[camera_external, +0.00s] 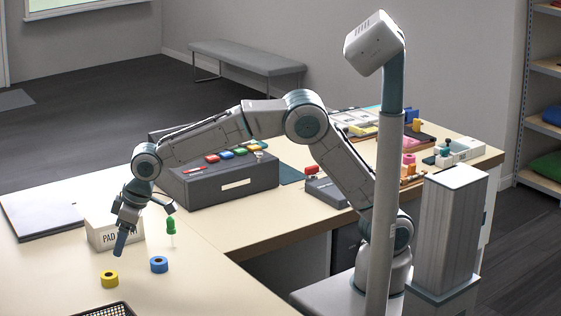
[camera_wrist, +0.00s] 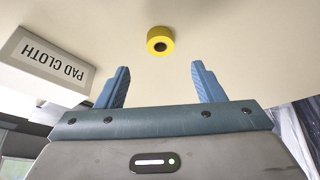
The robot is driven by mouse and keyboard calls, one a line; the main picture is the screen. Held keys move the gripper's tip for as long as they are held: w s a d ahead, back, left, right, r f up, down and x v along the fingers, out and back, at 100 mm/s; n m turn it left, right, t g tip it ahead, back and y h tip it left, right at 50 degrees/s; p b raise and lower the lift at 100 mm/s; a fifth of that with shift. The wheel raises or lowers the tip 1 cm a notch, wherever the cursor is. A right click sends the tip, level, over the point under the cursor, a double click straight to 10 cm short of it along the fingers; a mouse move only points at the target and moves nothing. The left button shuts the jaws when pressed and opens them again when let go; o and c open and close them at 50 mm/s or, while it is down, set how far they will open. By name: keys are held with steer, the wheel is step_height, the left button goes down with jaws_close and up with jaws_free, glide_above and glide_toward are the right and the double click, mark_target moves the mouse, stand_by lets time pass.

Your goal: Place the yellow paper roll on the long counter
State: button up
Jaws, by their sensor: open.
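The yellow paper roll (camera_external: 110,279) sits on the pale counter (camera_external: 190,290) at the front left, with its dark hole facing up. In the wrist view the yellow roll (camera_wrist: 160,41) lies beyond the fingertips, roughly centred between them. My gripper (camera_external: 145,232) is open and empty above the counter, a little up and right of the roll in the external view. Its two blue fingers also show apart in the wrist view (camera_wrist: 159,78). Nothing is between the fingers.
A blue roll (camera_external: 159,265) lies right of the yellow one. A pad cloth box (camera_external: 101,236) stands behind my gripper, near a green item (camera_external: 171,228). A black mesh tray (camera_external: 105,310) is at the front edge. A grey drawer box (camera_external: 222,180) stands farther back.

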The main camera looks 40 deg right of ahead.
steer(key=shift+v, duration=0.9)
steer(key=w+d+r+m, duration=0.15)
steer(key=w+d, duration=0.25)
steer(key=d, duration=0.6)
steer(key=w+d+r+m+h, duration=0.1)
steer(key=w+d+m, duration=0.15)
steer(key=d, duration=0.65)
steer(key=w+d+r+m, duration=0.15)
steer(key=w+d, duration=0.25)
steer(key=d, duration=0.6)
steer(key=s+d+m+h, duration=0.1)
steer(key=s+d+m, duration=0.3)
steer(key=d, duration=1.4)
steer(key=s+d+f+m+h, duration=0.1)
steer(key=s+d+f, duration=0.3)
steer(key=s+d, duration=0.6)
steer(key=shift+s+f+m+h, duration=0.25)
steer(key=shift+s+m+h, duration=0.05)
steer(key=shift+m+h, duration=0.1)
